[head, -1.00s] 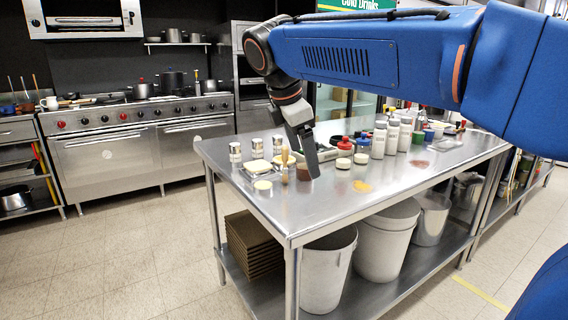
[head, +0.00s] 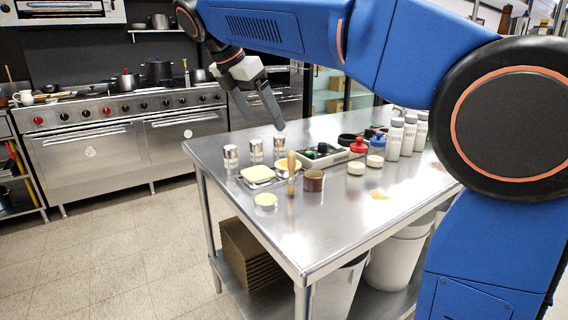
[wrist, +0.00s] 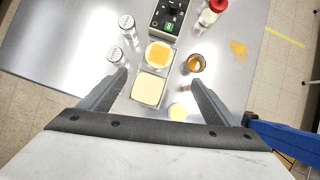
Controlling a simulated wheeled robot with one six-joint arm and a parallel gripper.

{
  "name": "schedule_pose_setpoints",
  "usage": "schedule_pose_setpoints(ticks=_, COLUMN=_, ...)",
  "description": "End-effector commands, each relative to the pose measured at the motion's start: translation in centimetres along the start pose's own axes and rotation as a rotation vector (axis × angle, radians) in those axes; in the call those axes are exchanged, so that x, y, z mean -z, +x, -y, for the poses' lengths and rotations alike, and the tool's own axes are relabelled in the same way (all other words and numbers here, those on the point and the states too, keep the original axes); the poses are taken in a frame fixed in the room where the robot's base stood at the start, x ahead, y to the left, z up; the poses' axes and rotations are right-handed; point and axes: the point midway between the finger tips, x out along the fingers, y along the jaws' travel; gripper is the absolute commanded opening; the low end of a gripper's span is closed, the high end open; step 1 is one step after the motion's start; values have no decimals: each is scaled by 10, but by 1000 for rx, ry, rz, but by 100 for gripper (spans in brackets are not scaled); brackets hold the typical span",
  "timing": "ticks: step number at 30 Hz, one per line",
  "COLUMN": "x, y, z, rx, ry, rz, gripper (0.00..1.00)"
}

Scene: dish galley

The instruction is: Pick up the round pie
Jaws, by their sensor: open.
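The round pie (head: 288,164), yellow with a pale rim, lies flat on a tray beside a pale square item (head: 258,173). In the wrist view the round pie (wrist: 159,54) has an orange-yellow middle and sits just above the square item (wrist: 149,88). My gripper (head: 264,122) is open and empty, held above the table. In the wrist view its fingers (wrist: 158,78) spread to both sides of the tray, with the pie slightly beyond the fingertips.
A brown cup (head: 314,181) and an upright wooden handle (head: 291,174) stand right of the pie. Several metal-topped shakers (head: 255,150) stand behind it. A device with buttons (wrist: 168,18) lies beyond it. A small yellow disc (head: 265,200) lies in front.

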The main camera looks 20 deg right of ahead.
Motion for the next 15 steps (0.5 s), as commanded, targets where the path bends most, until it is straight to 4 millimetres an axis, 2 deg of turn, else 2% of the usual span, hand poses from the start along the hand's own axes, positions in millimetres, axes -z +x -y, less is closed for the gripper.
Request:
schedule_pose_setpoints(ticks=5, x=0, y=16, z=0, rx=2, ry=-2, rz=1, gripper=83)
schedule_pose_setpoints(ticks=15, x=-1, y=76, z=1, rx=2, ry=-1, rz=0, gripper=83)
